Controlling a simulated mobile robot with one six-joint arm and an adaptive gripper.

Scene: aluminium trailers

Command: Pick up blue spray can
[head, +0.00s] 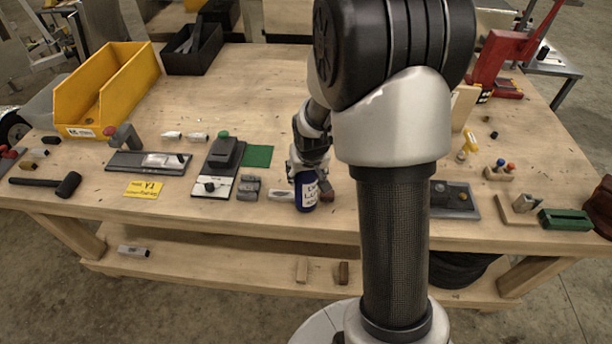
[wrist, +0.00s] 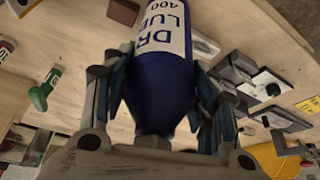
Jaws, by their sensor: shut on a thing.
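The blue spray can (head: 305,192) with a white label is near the front edge of the workbench, left of my arm in the head view. In the wrist view the can (wrist: 165,85) lies between the fingers, its label reading in part "LUB" and "400". My gripper (wrist: 160,110) is shut on the can, one finger along each side of it. In the head view my gripper (head: 308,172) is partly hidden by my own wrist. Whether the can touches the bench top is hard to tell.
A yellow bin (head: 108,90) and a black bin (head: 192,48) stand at the back left. A clamp fixture (head: 218,165), a grey block (head: 248,188) and a hammer (head: 45,186) lie left of the can. The bench middle (head: 250,95) is mostly clear.

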